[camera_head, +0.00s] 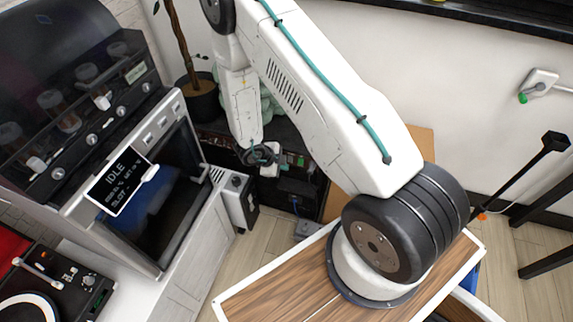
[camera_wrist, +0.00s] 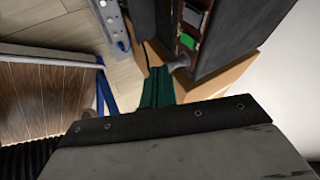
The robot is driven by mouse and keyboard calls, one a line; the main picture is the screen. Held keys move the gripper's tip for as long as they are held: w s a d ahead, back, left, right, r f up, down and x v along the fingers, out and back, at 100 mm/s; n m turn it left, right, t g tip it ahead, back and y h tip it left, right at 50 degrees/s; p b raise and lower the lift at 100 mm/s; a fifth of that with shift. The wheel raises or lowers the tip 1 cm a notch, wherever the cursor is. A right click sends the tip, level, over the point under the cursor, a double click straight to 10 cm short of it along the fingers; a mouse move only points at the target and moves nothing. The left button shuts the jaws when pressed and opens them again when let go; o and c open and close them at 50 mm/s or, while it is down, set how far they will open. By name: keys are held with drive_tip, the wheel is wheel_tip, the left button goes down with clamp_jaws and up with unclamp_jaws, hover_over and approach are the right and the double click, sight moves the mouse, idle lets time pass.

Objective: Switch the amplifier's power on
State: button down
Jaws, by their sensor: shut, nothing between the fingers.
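In the wrist view a dark box, which looks like the amplifier (camera_wrist: 235,45), stands at the right on a tan wooden surface. Its narrow front panel carries a bright green switch-like part (camera_wrist: 187,41), a pale grey part above that, and a small grey knob or jack near the lower edge. My gripper (camera_wrist: 158,75) has dark green fingers, shut and empty, just below and left of the panel; I cannot tell if they touch it. In the head view my gripper (camera_head: 268,158) hangs in front of the dark gear under the arm, which partly hides it. The switch's position is unclear.
A machine with an "IDLE" screen (camera_head: 122,180) stands at the left. A potted plant (camera_head: 200,98) is behind my gripper. A grey-and-black box (camera_head: 235,195) stands beside the machine. A wall socket (camera_head: 538,83) is at the right. Wooden floor (camera_head: 255,255) shows between.

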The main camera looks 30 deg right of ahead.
sight(301, 162)
drive_tip(key=w+d+f, duration=0.2)
drive_tip(key=d+f, duration=0.5)
drive_tip(key=shift+w+d, duration=0.2)
drive_tip(key=shift+d, duration=0.15)
